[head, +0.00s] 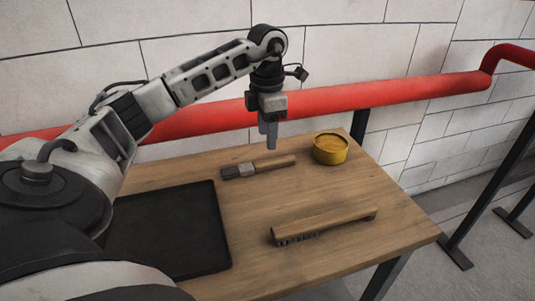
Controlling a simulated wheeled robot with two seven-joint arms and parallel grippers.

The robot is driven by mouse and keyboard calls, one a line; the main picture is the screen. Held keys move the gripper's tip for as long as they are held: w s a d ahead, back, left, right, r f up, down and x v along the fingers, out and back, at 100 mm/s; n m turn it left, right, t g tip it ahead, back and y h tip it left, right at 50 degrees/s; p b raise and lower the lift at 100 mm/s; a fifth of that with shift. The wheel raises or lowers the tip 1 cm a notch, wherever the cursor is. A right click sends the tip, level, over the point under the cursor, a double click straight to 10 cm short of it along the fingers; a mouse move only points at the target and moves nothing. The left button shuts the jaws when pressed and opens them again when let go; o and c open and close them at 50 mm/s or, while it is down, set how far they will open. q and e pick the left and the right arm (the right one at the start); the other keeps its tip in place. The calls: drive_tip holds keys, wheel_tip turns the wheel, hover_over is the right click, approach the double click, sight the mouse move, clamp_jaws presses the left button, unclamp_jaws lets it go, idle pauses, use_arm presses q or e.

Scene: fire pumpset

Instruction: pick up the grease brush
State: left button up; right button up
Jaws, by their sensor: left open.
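A flat brush with a wooden handle and a dark head (240,171), which looks like the grease brush, lies on the wooden table (285,200). Its handle points right, towards a yellow tin (330,149). My left gripper (269,144) points down and appears just above or behind the brush's handle, with nothing seen in it. Its fingers overlap in this view, so the gap between them is hard to see. The exact height over the handle cannot be told. My right gripper is not in view.
A longer wooden brush with dark bristles (322,226) lies nearer the front of the table. A black tray or mat (175,232) lies at the left. A red pipe (380,95) runs along the white block wall behind the table. The table between the two brushes is clear.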

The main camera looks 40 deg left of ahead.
sight(270, 161)
use_arm(q)
drive_tip(key=f, duration=0.5)
drive_tip(key=w+f, duration=0.1)
drive_tip(key=f, duration=0.2)
drive_tip(key=shift+f, duration=0.25)
clamp_jaws()
